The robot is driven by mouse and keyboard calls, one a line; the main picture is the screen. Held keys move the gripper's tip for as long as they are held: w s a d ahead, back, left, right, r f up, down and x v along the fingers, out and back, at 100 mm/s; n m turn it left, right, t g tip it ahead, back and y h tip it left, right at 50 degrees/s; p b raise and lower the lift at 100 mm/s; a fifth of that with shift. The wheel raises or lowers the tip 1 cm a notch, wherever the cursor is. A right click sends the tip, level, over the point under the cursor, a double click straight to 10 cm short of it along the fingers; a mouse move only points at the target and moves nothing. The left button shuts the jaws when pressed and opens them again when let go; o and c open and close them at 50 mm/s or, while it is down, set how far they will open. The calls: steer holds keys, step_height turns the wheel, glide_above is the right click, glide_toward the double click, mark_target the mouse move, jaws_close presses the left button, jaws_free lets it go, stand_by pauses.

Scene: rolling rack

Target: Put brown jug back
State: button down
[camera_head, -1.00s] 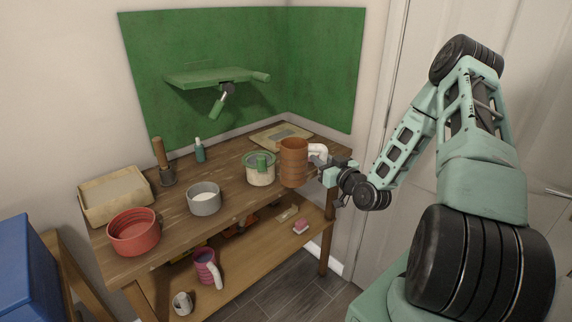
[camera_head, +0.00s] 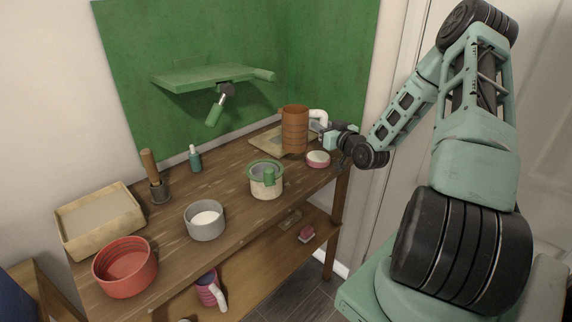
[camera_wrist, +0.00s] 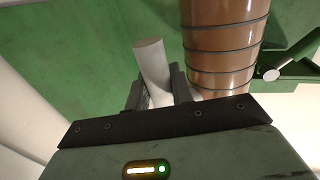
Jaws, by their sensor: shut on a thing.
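The brown jug (camera_head: 295,130) is a ribbed cylinder with a white handle (camera_head: 318,116) on its right side. It is upright over the far right end of the wooden workbench, in front of a flat tan board (camera_head: 262,140). My gripper (camera_head: 328,134) is shut on the jug's handle from the right. In the wrist view the jaws (camera_wrist: 160,92) close around the pale handle (camera_wrist: 152,62), with the brown jug body (camera_wrist: 222,45) just right of them. I cannot tell whether the jug's base touches the bench or board.
A small pink-rimmed white dish (camera_head: 318,159) sits near the bench's right edge, close below the jug. A green-rimmed pot (camera_head: 266,185), grey bowl (camera_head: 205,221), red bowl (camera_head: 125,267) and tan tray (camera_head: 100,222) stand further left. A green shelf (camera_head: 205,76) juts from the green wall panel.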

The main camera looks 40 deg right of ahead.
steer(key=shift+w+f, duration=0.15)
steer(key=shift+w, duration=0.1)
step_height(320, 180, down, 9)
steer(key=shift+w+r+p, duration=0.1)
steer(key=shift+p, duration=1)
steer(key=shift+f, duration=0.4)
steer(key=shift+f, duration=0.1)
steer(key=shift+f, duration=0.15)
steer(key=c, duration=1.2)
jaws_free()
